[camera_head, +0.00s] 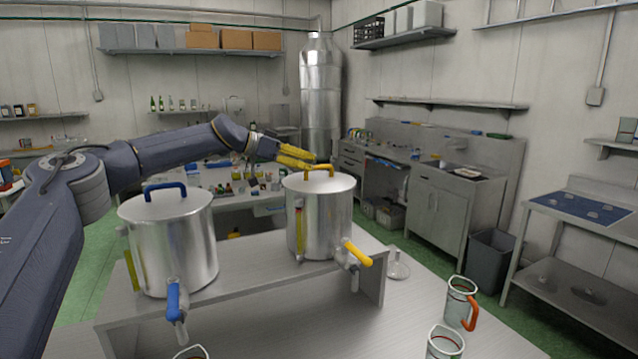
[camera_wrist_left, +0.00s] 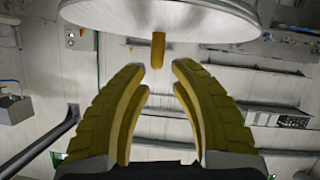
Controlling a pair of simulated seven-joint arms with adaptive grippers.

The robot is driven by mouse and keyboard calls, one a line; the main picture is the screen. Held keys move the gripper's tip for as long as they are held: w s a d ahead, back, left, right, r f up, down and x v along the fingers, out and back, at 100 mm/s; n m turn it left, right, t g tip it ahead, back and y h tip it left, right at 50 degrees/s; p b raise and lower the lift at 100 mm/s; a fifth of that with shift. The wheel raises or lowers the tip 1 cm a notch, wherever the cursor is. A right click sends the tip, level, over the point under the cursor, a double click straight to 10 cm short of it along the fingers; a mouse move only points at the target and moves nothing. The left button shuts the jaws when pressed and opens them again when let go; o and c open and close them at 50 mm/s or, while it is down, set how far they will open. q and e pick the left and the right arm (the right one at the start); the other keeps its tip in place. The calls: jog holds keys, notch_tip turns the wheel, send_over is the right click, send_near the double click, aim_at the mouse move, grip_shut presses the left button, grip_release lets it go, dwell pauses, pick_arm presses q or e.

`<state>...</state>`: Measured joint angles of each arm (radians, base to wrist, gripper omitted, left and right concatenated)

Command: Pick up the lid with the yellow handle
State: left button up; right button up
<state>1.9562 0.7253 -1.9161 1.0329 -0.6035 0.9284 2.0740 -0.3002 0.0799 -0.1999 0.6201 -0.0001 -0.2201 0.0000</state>
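The lid with the yellow handle (camera_head: 332,181) rests on the right steel pot (camera_head: 327,217), which has a yellow tap. Its handle (camera_head: 321,168) stands up at the lid's centre. My left gripper (camera_head: 309,161), with yellow fingers, is right at the handle, coming from the left. In the left wrist view the lid (camera_wrist_left: 170,16) fills the top edge and the handle (camera_wrist_left: 158,48) points down towards the gap between the open fingertips (camera_wrist_left: 160,70). A gap shows on each side of the handle. My right gripper is not in view.
A second steel pot (camera_head: 178,243) with a blue-handled lid (camera_head: 166,193) and blue tap stands left on the same raised shelf (camera_head: 250,289). Glass mugs, one with an orange handle (camera_head: 461,303), stand on the table at the front right. The table's right part is otherwise mostly clear.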

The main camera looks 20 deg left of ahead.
aim_at(322, 167)
pick_arm(q)
jog(key=shift+x, duration=2.7)
jog(key=shift+s, duration=0.15)
jog(key=shift+c, duration=0.2)
grip_shut()
